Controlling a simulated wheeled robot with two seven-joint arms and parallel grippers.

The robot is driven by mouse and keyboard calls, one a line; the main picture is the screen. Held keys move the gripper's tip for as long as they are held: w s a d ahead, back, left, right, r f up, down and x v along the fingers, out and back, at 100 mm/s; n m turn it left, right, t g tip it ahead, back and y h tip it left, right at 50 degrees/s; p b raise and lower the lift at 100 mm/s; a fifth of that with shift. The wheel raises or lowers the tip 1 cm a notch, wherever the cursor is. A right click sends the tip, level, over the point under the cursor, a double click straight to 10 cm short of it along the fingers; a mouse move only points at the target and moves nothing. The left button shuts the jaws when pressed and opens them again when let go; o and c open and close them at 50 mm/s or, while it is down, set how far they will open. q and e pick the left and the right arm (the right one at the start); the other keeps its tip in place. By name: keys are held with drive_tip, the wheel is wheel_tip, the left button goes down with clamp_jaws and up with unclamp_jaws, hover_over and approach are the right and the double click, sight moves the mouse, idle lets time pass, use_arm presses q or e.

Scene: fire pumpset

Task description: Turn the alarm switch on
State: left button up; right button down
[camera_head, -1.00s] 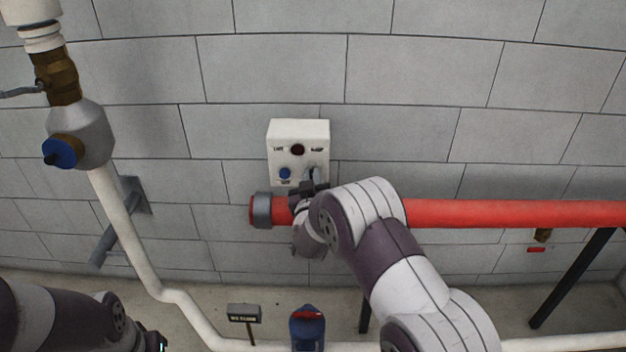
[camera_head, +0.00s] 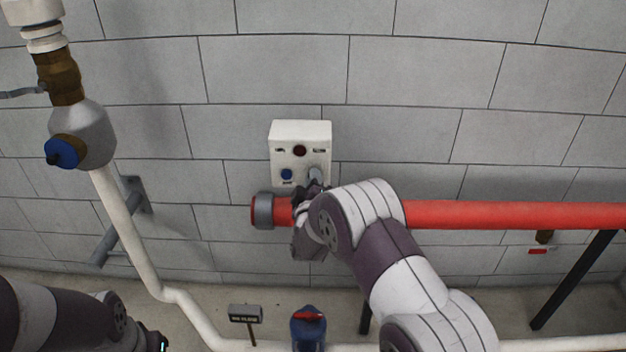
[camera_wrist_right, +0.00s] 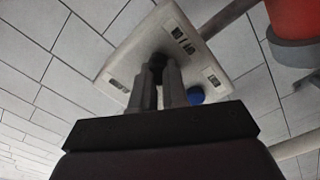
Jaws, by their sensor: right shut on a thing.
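The white alarm box (camera_head: 301,132) is on the block wall above the red pipe. It has a dark red round lamp (camera_head: 300,151) at the top and a blue button (camera_head: 286,174) at lower left. My right gripper (camera_head: 315,174) is at the box's lower right. In the right wrist view, the box (camera_wrist_right: 185,45) is tilted and close, and my right gripper (camera_wrist_right: 158,72) is shut on a dark knob, the alarm switch (camera_wrist_right: 157,62). The fingers hide most of the switch. The blue button (camera_wrist_right: 196,95) is beside the fingers.
The red pipe (camera_head: 510,214) runs just below the box and behind my right arm, with a grey end collar (camera_head: 263,210). A white pipe with a blue-capped valve (camera_head: 62,153) stands at left. A blue device (camera_head: 308,328) and small sign (camera_head: 245,313) are below.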

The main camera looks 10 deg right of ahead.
drive_tip(key=shift+n, duration=0.3)
drive_tip(key=c, duration=1.2)
unclamp_jaws()
drive_tip(key=shift+d, duration=0.15)
drive_tip(key=shift+o, duration=0.2)
drive_tip(key=b+v, duration=0.2)
drive_tip(key=v, duration=1.1)
drive_tip(key=shift+r, duration=0.15)
